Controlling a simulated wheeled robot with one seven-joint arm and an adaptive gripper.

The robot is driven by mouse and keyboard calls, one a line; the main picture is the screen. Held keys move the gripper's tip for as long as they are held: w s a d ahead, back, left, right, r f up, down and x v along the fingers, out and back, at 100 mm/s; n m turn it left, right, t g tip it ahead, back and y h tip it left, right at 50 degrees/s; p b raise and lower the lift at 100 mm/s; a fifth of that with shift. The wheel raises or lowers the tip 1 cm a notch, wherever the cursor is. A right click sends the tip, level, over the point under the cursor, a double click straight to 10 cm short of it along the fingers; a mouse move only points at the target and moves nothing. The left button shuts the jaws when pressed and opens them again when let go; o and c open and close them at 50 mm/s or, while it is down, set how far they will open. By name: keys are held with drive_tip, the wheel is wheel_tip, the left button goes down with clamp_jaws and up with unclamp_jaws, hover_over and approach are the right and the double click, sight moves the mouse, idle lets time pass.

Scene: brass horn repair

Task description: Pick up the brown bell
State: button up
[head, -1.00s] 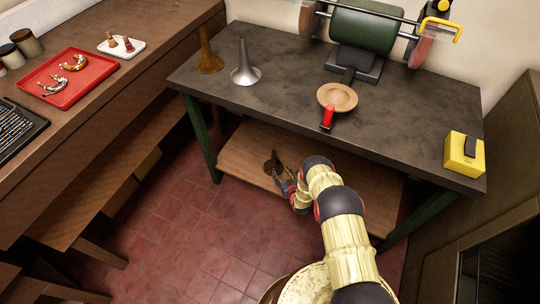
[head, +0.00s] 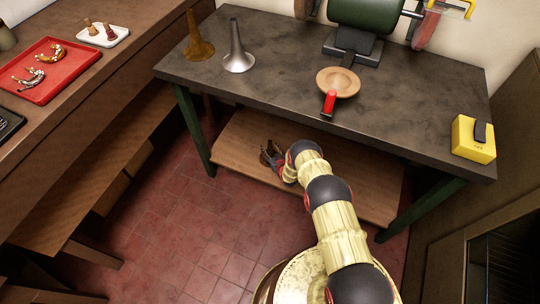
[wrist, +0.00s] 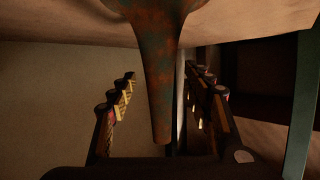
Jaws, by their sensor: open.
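A dark brown bell with greenish patches (wrist: 162,60) stands between the two fingers of my gripper (wrist: 160,74) in the wrist view. Its flare is at the top of that picture against a wooden surface, and its narrow stem points down the picture. The fingers are open, one on each side of the stem; I cannot tell whether either touches it. In the head view my gripper (head: 271,154) is low over the shelf under the bench, and it mostly hides this bell. Another brown bell (head: 198,42) stands upright on the bench top at the left.
A silver bell (head: 238,54) stands beside the brown one on the bench top (head: 400,110). The lower shelf (head: 237,150) has bare room left of my gripper. The bench top hangs over the shelf, with green legs (head: 194,130). A yellow box (head: 473,140) sits at the right.

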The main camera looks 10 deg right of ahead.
drive_tip(key=c, duration=0.3)
clamp_jaws()
idle(0.5)
